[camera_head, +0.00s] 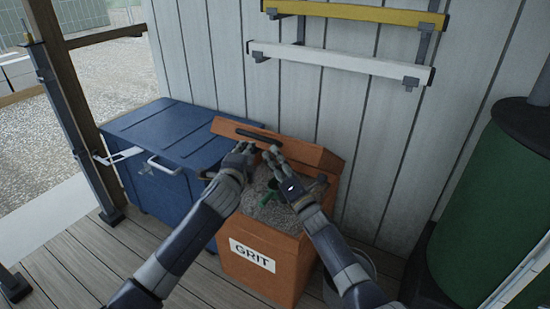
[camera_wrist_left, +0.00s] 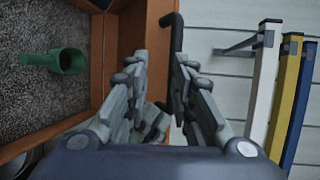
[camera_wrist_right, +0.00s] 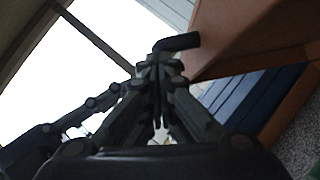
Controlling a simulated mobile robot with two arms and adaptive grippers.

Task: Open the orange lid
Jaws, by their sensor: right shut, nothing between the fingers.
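The orange lid (camera_head: 290,144) of the grit bin (camera_head: 262,262) is raised and tilted back toward the wall, so the grit inside shows. Its black handle bar (camera_head: 258,136) runs along the lid; it also shows in the left wrist view (camera_wrist_left: 176,45). My left gripper (camera_head: 243,148) is at the lid's handle, fingers apart, with the bar between them, close to one finger. My right gripper (camera_head: 270,155) is shut and empty beside it, over the bin opening. In the right wrist view its closed fingertips (camera_wrist_right: 160,62) are near the handle's end (camera_wrist_right: 180,42).
A green scoop (camera_wrist_left: 68,61) lies on the grit (camera_wrist_left: 50,100). A blue chest (camera_head: 170,140) stands left of the bin, and a green barrel (camera_head: 490,200) at the right. Yellow and white levels (camera_head: 345,62) hang on the wall above. A bucket (camera_head: 368,268) is right of the bin.

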